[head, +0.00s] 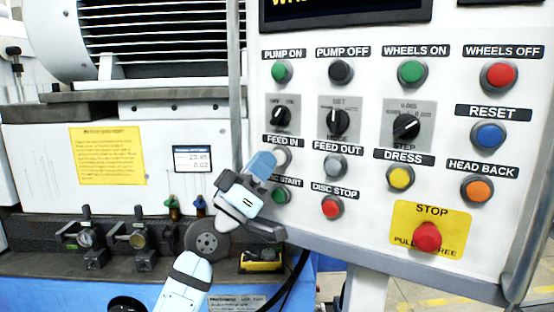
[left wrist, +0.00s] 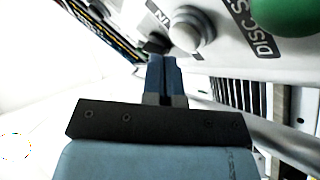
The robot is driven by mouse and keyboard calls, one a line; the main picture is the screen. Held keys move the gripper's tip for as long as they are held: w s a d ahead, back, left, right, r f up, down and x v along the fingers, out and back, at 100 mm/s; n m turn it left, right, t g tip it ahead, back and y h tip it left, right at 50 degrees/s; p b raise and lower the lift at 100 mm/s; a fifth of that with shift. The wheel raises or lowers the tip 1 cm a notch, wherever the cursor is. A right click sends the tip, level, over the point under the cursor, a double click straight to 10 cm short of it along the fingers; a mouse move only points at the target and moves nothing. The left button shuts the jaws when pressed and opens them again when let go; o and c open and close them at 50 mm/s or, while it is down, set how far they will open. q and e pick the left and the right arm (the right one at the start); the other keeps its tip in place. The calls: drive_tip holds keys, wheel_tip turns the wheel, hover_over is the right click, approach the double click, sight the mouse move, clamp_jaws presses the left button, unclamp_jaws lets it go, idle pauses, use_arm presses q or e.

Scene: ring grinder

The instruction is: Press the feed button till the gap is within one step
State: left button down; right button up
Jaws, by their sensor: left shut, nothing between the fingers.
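The FEED IN button (head: 284,157) is a pale round push button on the white control panel (head: 368,266), below its black label. It also shows in the left wrist view (left wrist: 186,32), near the top centre. My left gripper (head: 262,164) is shut and empty, its blue fingertips just left of the button and partly covering it. In the left wrist view, the shut fingers (left wrist: 164,66) end just below the button; I cannot tell whether they touch it. A small readout (head: 193,159) on the machine seems to show 23.85 and 0.02. My right gripper is not in view.
The grey FEED OUT button (head: 335,166) is to the right. The green DISC START button (head: 280,196) sits close below, its label partly covered by my gripper. The red STOP button (head: 427,237) is lower right. A dark screen (head: 345,8) is cut off at the top.

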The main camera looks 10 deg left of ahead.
use_arm(q)
drive_tip(key=shift+w+d, duration=0.1)
drive_tip(key=shift+w, duration=0.25)
drive_tip(key=shift+w+d+b, duration=0.1)
drive_tip(key=shift+w+b, duration=0.3)
drive_tip(key=shift+w, duration=0.05)
idle(0.7)
drive_tip(key=shift+s, duration=0.1)
drive_tip(key=shift+s+a+p, duration=0.2)
drive_tip(key=shift+s+p, duration=0.2)
drive_tip(key=shift+s, duration=0.4)
drive_tip(key=s, duration=0.1)
drive_tip(key=s+a+p, duration=0.1)
drive_tip(key=s, duration=0.2)
drive_tip(key=shift+s+a+p, duration=0.25)
drive_tip(key=shift+s+p, duration=0.1)
drive_tip(key=shift+p, duration=0.05)
idle(2.5)
